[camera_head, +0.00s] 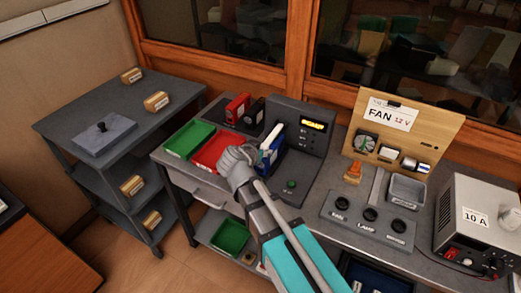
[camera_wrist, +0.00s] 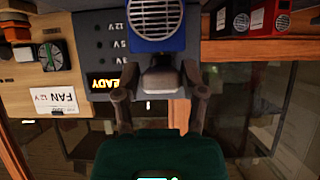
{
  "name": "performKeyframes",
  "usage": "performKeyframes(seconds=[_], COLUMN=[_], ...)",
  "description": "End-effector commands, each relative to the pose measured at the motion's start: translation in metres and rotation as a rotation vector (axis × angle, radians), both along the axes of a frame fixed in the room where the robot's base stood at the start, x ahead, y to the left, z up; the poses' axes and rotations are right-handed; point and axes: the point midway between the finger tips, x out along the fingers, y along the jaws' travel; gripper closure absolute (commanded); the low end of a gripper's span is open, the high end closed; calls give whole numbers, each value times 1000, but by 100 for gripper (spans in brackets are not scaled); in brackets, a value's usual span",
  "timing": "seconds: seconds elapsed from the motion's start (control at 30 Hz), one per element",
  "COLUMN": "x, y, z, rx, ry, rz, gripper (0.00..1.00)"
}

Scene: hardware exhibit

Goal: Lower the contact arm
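The dark grey tester (camera_head: 308,125) stands at the table's back with a lit yellow display; the wrist view shows it upside down (camera_wrist: 98,50). A blue module (camera_head: 271,146) sits at its left side, and its round grille shows in the wrist view (camera_wrist: 159,20). My gripper (camera_head: 238,157) is just left of the module. In the wrist view its two fingers stand apart, one on each side of a grey block (camera_wrist: 161,76), which may be part of the contact arm. I cannot tell whether the fingers touch it. The rest of the contact arm is not clear.
A green tray (camera_head: 189,138) and a red tray (camera_head: 212,152) lie left of my gripper. Red and black modules (camera_head: 237,107) stand behind. A fan board (camera_head: 400,125), a grey labelled holder (camera_head: 368,215) and a power supply (camera_head: 478,225) are on the right.

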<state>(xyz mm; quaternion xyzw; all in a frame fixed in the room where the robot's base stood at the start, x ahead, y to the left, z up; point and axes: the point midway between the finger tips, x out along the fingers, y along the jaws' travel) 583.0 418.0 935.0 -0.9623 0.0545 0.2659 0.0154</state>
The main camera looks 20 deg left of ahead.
Motion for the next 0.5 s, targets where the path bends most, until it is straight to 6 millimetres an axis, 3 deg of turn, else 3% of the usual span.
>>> performKeyframes(seconds=[0.03, 0.17, 0.5], x=[-2, -1, 0], y=[-2, -1, 1], z=[-1, -1, 0], rx=[0, 0, 0], ry=[4, 1, -2], rz=[-3, -1, 2], gripper=[38, 14, 14])
